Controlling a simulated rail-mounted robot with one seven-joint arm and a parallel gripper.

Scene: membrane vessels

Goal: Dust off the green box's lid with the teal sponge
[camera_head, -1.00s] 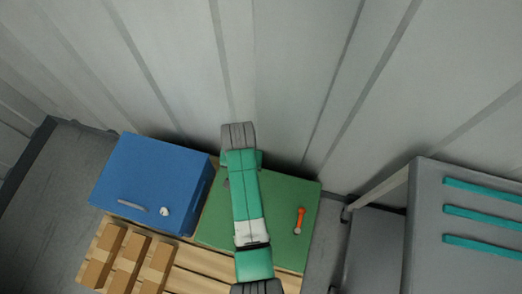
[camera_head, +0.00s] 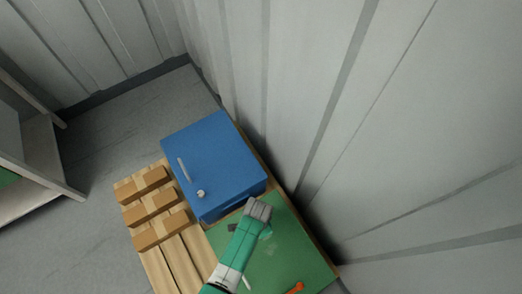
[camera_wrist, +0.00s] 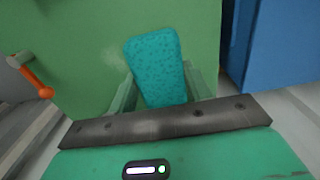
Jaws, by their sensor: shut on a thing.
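The green box (camera_head: 285,252) stands on the pallet, with its flat lid facing up in the head view. The lid fills much of the wrist view (camera_wrist: 75,45), with a pale dusty patch near the sponge. The teal sponge (camera_wrist: 157,66) is in my gripper (camera_wrist: 160,92), between the two fingers, and lies over the green surface. I cannot tell whether it touches the lid. In the head view my arm covers part of the lid and mostly hides the sponge. An orange-handled latch (camera_wrist: 36,80) sits on the green box; it also shows in the head view (camera_head: 295,288).
A blue box (camera_head: 215,160) with a handle and a white knob stands right beside the green box. Several wooden blocks (camera_head: 152,205) lie on the pallet (camera_head: 180,258). A corrugated wall (camera_head: 300,100) rises close behind both boxes.

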